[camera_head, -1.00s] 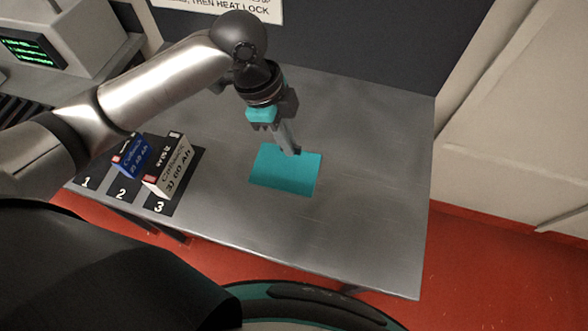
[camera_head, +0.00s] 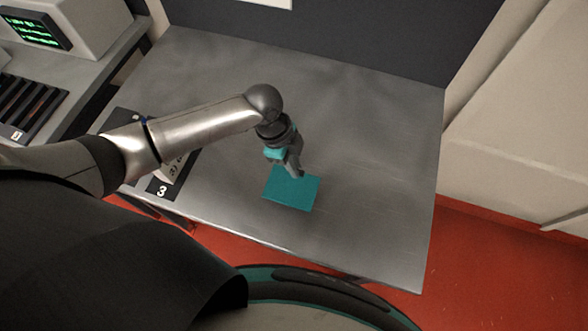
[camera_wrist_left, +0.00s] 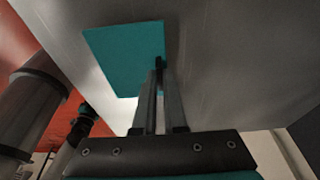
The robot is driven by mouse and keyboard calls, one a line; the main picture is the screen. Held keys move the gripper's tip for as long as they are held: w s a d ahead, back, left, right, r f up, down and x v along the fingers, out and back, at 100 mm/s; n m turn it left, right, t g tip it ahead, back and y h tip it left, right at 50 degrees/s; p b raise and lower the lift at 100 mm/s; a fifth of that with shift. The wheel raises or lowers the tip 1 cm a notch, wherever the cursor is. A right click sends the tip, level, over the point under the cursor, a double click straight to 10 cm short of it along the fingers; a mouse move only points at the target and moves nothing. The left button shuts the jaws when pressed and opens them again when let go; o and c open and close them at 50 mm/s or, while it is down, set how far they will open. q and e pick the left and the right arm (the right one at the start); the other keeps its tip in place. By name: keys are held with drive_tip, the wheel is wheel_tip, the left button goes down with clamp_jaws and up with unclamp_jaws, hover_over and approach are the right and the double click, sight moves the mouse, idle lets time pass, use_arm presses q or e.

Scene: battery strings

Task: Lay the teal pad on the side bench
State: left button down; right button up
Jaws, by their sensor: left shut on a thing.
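The teal pad (camera_head: 290,190) is a thin flat square over the middle of the grey metal side bench (camera_head: 365,150). My left gripper (camera_head: 299,174) reaches down to the pad's far right edge and is shut on it. The left wrist view shows the pad (camera_wrist_left: 122,58) with the closed fingertips (camera_wrist_left: 158,66) at one edge. The pad looks level and close to the bench top; I cannot tell whether it touches. My right gripper is in neither view.
A light battery (camera_head: 172,168) stands by the number 3 mark at the bench's left, mostly hidden by my left arm. A grey unit with a green-lit screen (camera_head: 34,30) is at upper left. The bench is clear right of the pad. A pale wall panel (camera_head: 520,120) stands beyond it.

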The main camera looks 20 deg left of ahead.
use_arm(q)
drive_tip(key=shift+f, duration=1.4)
drive_tip(key=shift+f, duration=0.15)
drive_tip(key=c, duration=1)
unclamp_jaws()
drive_tip(key=p+v, duration=0.1)
drive_tip(key=v, duration=1.1)
drive_tip(key=shift+r, duration=0.2)
